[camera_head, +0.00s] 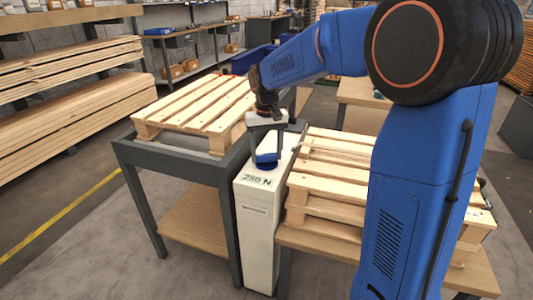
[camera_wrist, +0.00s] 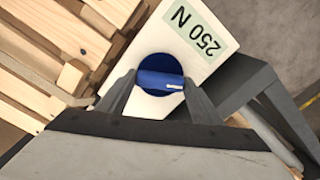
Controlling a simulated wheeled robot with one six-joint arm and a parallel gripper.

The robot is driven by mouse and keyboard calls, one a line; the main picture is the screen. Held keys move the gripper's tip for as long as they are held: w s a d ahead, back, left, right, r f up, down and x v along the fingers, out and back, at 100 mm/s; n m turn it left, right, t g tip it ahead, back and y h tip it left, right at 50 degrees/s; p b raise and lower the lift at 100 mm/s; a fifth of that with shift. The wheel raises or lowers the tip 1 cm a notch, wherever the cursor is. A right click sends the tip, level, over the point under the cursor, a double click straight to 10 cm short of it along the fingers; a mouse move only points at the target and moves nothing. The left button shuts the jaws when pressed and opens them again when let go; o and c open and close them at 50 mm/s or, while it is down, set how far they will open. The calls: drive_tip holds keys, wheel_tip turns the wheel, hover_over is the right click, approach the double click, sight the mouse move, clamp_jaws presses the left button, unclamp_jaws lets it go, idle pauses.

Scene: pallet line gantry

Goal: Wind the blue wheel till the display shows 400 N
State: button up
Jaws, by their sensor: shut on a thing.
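The blue wheel (camera_head: 266,160) sits on top of a narrow white cabinet (camera_head: 257,225). In the wrist view the wheel (camera_wrist: 160,72) is round, with a raised bar across it that bears a short white mark. The display (camera_head: 257,180) on the cabinet's top reads 250 N, and the same reading shows upside down in the wrist view (camera_wrist: 201,30). My gripper (camera_head: 267,150) points down over the wheel. In the wrist view its two fingers (camera_wrist: 158,92) stand on either side of the wheel's bar and are shut on it. The fingertip contact is partly hidden.
A grey-framed table with a wooden pallet (camera_head: 205,105) stands left of the cabinet. More pallets (camera_head: 335,170) are stacked on a wooden bench to the right. Stacked planks (camera_head: 75,115) and shelves line the back left. The floor at front left is clear, with a yellow line.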

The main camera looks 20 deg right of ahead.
sight(267, 154)
drive_tip(key=shift+r+m, duration=0.1)
drive_tip(key=shift+m, duration=0.9)
drive_tip(key=o, duration=1.1)
drive_tip(key=shift+c, duration=0.2)
wheel_tip(267, 154, up, 17)
drive_tip(key=shift+r, duration=0.15)
drive_tip(key=shift+s, duration=0.1)
